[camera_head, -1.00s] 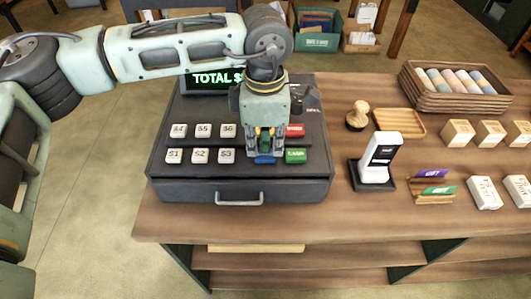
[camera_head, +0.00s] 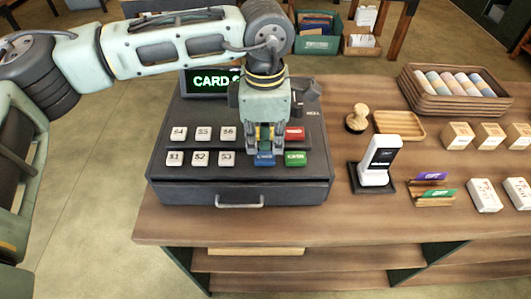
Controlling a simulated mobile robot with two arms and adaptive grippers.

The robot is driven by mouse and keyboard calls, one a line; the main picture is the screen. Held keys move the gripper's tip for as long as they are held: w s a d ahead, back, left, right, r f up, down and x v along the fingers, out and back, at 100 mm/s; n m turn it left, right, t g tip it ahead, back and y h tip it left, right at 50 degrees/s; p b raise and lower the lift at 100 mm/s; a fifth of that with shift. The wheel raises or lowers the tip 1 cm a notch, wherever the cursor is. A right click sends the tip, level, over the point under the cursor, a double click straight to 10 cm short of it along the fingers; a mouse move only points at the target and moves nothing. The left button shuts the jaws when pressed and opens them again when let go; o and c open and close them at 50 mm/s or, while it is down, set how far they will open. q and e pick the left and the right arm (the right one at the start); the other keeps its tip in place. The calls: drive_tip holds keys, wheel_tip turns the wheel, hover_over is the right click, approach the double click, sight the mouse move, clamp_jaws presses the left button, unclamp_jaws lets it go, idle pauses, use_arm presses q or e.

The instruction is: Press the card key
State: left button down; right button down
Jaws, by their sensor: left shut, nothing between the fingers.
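A dark cash register (camera_head: 182,187) stands on the wooden counter. White keys, such as S1 (camera_head: 175,159), fill the left side. The green-lit display (camera_head: 212,82) reads "CARD", with the rest hidden by my arm. My left gripper (camera_head: 265,150) points down right at the card key, shut and empty, its tips just behind or over the key; I cannot tell whether they touch it. My right gripper is out of view.
A card terminal (camera_head: 380,160) stands on the counter right of the register. Beyond it are a wooden stamp (camera_head: 357,117), an empty wooden tray (camera_head: 399,123), a crate of rolls (camera_head: 455,103) and small boxes. Bare counter (camera_head: 360,224) lies in front.

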sight(265, 157)
use_arm(q)
drive_tip(key=shift+r+p, duration=0.75)
drive_tip(key=shift+r, duration=1.6)
drive_tip(key=shift+f, duration=0.1)
